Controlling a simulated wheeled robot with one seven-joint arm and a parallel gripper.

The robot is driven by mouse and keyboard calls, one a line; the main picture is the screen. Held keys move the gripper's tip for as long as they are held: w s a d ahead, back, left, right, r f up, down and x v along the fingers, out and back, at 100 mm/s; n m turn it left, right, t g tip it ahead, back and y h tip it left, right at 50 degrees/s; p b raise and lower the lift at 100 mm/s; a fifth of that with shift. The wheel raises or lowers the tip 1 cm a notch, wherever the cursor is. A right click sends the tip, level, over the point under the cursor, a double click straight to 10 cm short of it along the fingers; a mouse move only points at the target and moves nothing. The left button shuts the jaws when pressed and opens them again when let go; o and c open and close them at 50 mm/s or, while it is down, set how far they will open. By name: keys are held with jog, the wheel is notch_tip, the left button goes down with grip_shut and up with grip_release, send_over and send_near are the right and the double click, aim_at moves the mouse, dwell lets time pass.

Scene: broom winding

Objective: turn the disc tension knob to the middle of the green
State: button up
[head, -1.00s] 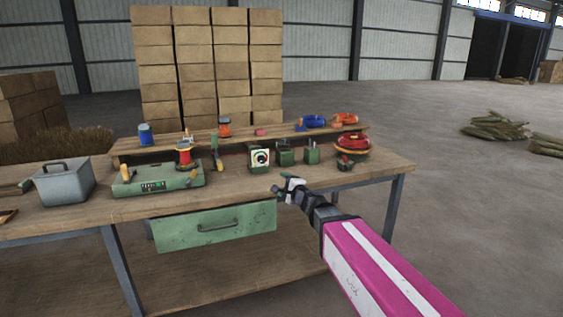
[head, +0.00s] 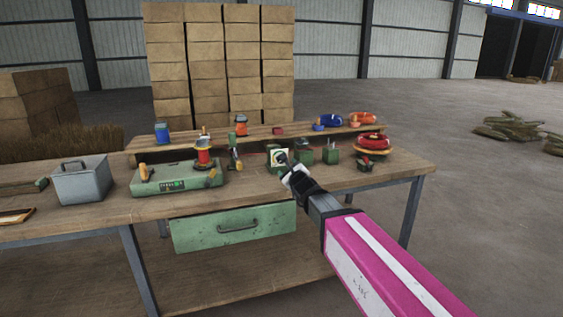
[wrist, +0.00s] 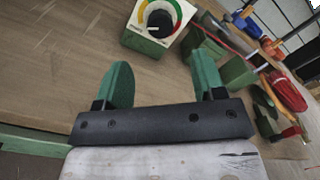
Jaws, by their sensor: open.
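The disc tension knob is on a small green box with a white dial face (wrist: 160,18), at the top of the wrist view. The dial has a coloured arc with yellow, green and red parts, and a pale pointer across a dark centre. In the head view the dial box (head: 279,157) stands on the workbench, partly hidden by my gripper. My gripper (wrist: 160,82) is open and empty, its two green fingers apart. The dial box is beyond the fingertips, not between them. In the head view my gripper (head: 288,168) is in front of the box.
Green holders (head: 330,155) stand right of the dial box, with a red coil (head: 373,141) beyond them. A green machine base with a red spool (head: 203,157) is to the left. A grey lidded box (head: 82,180) stands farther left. The bench front (head: 215,205) is clear.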

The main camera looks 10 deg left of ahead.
jog(key=x, duration=0.9)
jog(key=shift+w+a, duration=0.1)
jog(key=shift+a, duration=0.05)
jog(key=c, duration=0.9)
